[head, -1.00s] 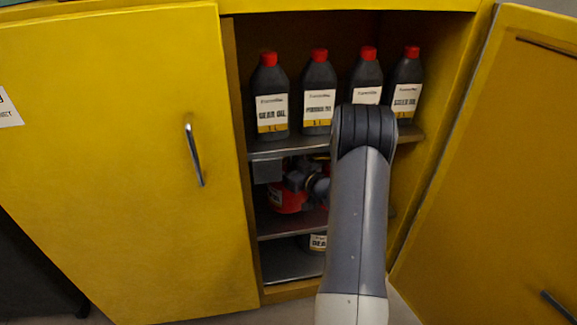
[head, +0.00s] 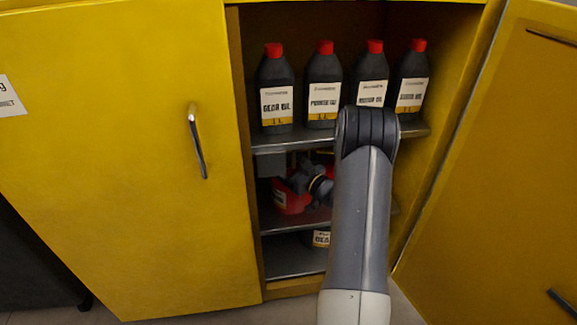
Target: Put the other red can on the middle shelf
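A red can (head: 290,198) is on the middle shelf (head: 300,220) of the yellow cabinet, left of my arm. It is partly covered by my gripper. More red shows behind my wrist, and I cannot tell if it belongs to a second can. My gripper (head: 299,181) is inside the middle compartment, in front of and against or very near the can. Its fingers are dark and small in shadow, so I cannot tell whether they are open or shut on the can. My forearm hides the right part of this compartment.
Several dark oil bottles (head: 276,90) with red caps stand on the top shelf (head: 275,142), close above my wrist. A labelled bottle (head: 321,238) is on the bottom shelf. The right door (head: 500,180) stands open.

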